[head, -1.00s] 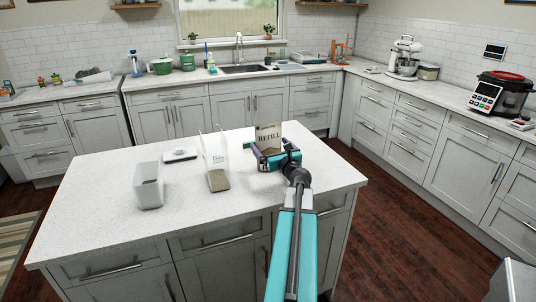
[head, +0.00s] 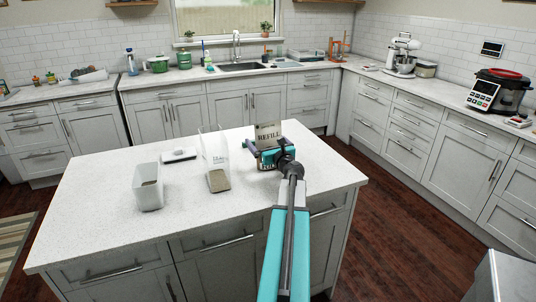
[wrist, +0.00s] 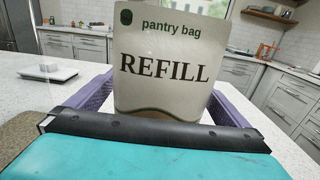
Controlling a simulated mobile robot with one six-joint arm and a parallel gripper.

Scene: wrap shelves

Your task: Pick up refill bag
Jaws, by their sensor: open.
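The refill bag (head: 267,134) is a pale bag with dark "REFILL" lettering, standing upright at the back right of the island. In the wrist view the bag (wrist: 165,65) fills the middle, facing me. My gripper (head: 268,156) is open, right at the near side of the bag. Its teal and black parts cover the bag's bottom edge in the wrist view, and I cannot tell whether they touch it.
A clear container with grain (head: 218,172) stands left of my gripper. A clear tub (head: 149,188) stands farther left, with a small white scale (head: 179,154) behind it. The island top (head: 100,220) is clear at the front left.

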